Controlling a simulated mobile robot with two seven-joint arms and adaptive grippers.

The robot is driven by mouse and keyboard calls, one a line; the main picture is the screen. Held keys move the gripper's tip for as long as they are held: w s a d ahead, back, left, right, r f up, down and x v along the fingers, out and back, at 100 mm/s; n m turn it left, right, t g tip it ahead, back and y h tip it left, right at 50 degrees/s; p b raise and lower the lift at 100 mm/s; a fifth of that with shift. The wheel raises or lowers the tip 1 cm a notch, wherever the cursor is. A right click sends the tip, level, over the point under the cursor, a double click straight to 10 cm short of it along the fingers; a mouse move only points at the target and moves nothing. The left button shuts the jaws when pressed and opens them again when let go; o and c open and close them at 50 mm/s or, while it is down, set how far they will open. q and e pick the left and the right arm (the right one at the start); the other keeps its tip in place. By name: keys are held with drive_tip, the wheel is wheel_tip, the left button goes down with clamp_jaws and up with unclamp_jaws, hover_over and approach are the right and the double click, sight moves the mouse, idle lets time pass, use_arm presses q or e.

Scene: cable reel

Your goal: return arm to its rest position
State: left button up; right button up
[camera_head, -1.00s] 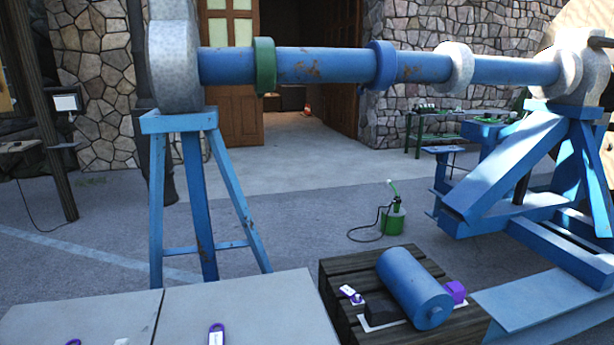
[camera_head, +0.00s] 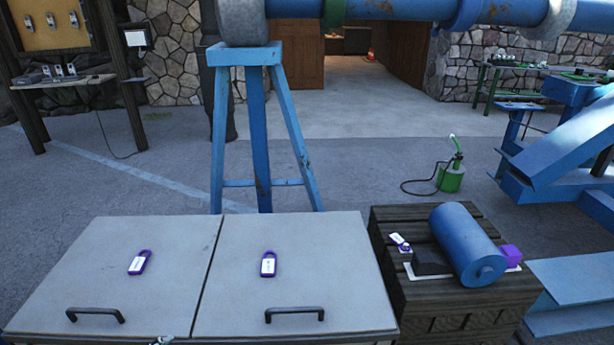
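Neither of my grippers can be made out in the head view, and no arm of mine is clearly visible. A small pale, greenish piece shows at the bottom edge in front of the grey cabinet (camera_head: 150,312); it is too cut off to tell what it is. The cabinet top has two lids with black handles (camera_head: 95,314). A purple-and-white tag (camera_head: 140,262) lies on the left lid and another (camera_head: 268,264) lies on the right lid.
A wooden crate (camera_head: 450,301) stands right of the cabinet, bearing a blue cylinder (camera_head: 466,245), a black block (camera_head: 431,262) and a purple block (camera_head: 511,255). Behind are a blue trestle (camera_head: 260,140), a long blue shaft (camera_head: 400,10) and a green canister (camera_head: 451,178).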

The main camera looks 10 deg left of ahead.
use_arm(q)
drive_tip(key=d+f+n+t+h+b, duration=0.2)
drive_tip(key=d+f+h+b, duration=0.3)
drive_tip(key=d+f, duration=0.8)
wheel_tip(320, 180, down, 4)
drive_tip(key=shift+s+f+n+h, duration=0.1)
drive_tip(key=shift+s+n+h, duration=0.2)
drive_tip(key=shift+s+h, duration=0.15)
drive_tip(key=shift+d, duration=0.1)
